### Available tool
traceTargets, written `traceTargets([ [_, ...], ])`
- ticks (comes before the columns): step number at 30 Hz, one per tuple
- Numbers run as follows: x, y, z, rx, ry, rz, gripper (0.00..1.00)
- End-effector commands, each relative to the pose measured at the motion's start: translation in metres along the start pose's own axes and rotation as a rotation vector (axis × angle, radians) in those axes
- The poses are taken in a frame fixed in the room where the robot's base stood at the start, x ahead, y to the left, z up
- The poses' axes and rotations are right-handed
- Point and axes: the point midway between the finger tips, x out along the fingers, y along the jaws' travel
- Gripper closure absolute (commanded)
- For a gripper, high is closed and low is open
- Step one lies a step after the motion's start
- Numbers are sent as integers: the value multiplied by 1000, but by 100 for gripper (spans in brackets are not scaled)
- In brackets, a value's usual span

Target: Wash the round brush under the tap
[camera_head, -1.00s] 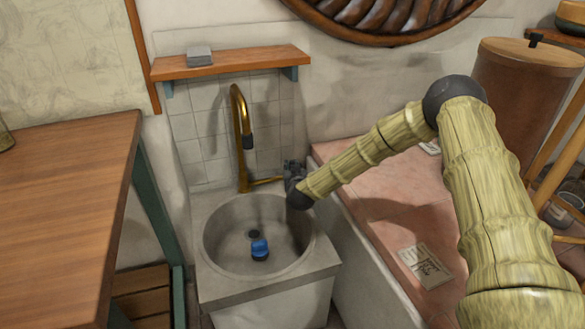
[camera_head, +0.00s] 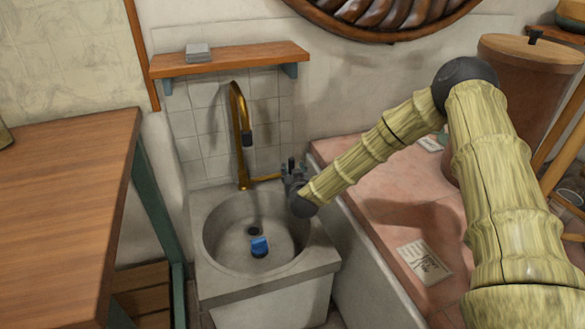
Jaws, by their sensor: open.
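A small blue round brush (camera_head: 260,246) lies in the bottom of the round grey sink basin (camera_head: 222,262), close to the dark drain (camera_head: 254,231). A curved brass tap (camera_head: 240,130) with a dark nozzle rises behind the basin. A brass lever (camera_head: 265,179) reaches right from its base. My gripper (camera_head: 288,170) is at the right end of this lever, above the basin's back right rim. It is open; its fingers are small and partly hidden, and I cannot tell whether they touch the lever.
A wooden shelf (camera_head: 230,60) with a grey block (camera_head: 198,53) hangs above the tap. A wooden table (camera_head: 65,190) stands on the left. A pink tiled counter (camera_head: 385,215) with paper cards (camera_head: 425,262) lies right of the sink, with a brown barrel (camera_head: 525,85) behind.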

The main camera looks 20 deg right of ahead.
Motion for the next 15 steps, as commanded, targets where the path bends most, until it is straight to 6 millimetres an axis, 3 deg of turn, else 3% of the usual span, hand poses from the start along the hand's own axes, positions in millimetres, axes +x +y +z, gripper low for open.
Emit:
traceTargets([
  [6, -37, 0, 0, 0, -1, -1, 57],
  [15, -59, 0, 0, 0, -1, 0, 57],
])
